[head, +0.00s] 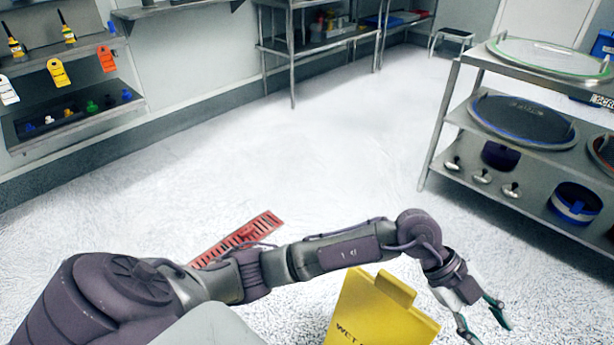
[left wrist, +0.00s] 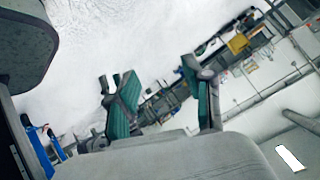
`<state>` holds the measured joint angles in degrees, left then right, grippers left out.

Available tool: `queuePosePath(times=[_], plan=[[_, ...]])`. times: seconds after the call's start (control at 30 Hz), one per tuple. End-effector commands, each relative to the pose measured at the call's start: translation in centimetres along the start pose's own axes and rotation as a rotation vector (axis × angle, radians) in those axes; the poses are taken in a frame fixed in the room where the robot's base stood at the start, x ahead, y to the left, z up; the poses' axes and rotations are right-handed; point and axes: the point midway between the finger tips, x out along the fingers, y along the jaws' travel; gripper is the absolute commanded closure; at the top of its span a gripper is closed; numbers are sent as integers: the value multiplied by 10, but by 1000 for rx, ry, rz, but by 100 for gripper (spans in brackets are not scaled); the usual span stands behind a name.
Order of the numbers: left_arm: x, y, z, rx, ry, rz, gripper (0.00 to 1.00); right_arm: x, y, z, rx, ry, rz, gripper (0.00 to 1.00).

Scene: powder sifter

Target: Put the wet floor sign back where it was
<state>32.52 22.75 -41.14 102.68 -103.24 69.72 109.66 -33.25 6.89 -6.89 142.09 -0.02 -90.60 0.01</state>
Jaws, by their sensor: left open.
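The yellow wet floor sign (head: 378,312) is at the bottom of the head view, just left of my left gripper. Its top tab and part of the black lettering show; its lower part is cut off by the frame edge. My left gripper (head: 488,328) is open and empty, to the right of the sign and apart from it in the picture. In the left wrist view its two green-padded fingers (left wrist: 165,104) are spread, with nothing held between them. My right gripper is not in view.
A red slotted strip (head: 238,238) lies on the floor, partly behind my arm. A metal rack (head: 452,118) with sieves stands at right. Wall shelves (head: 75,118) with tags are at left, and a metal shelf unit (head: 325,42) is at the back. The middle floor is clear.

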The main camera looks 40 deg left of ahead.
Motion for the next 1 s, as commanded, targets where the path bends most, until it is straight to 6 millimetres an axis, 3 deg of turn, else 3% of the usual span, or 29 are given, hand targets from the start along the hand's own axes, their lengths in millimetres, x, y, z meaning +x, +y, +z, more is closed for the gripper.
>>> queuePosePath(times=[0.03,0.1,0.23,0.37,0.47,0.57,0.67,0.73,0.8,0.87,0.9,1.0], plan=[[2,-6,-33,29,156,-105,48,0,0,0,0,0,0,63],[-10,-22,-72,56,346,-294,48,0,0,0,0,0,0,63],[-63,-56,-107,9,574,-701,48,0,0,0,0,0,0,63],[-130,-77,-85,-160,611,-1117,48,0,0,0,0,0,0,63],[-171,-73,-35,-368,507,-1383,48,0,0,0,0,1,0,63],[-194,-44,29,-621,304,-1555,48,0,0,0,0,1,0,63],[-196,8,90,-894,37,-1599,48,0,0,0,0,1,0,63],[-187,57,123,-1080,-167,-1545,48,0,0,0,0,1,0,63],[-172,111,144,-1243,-358,-1427,48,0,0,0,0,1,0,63],[-159,155,151,-1352,-495,-1295,48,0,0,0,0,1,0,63],[-151,182,151,-1410,-569,-1201,48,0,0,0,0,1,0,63],[-134,237,143,-1504,-698,-982,48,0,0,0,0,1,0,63]])
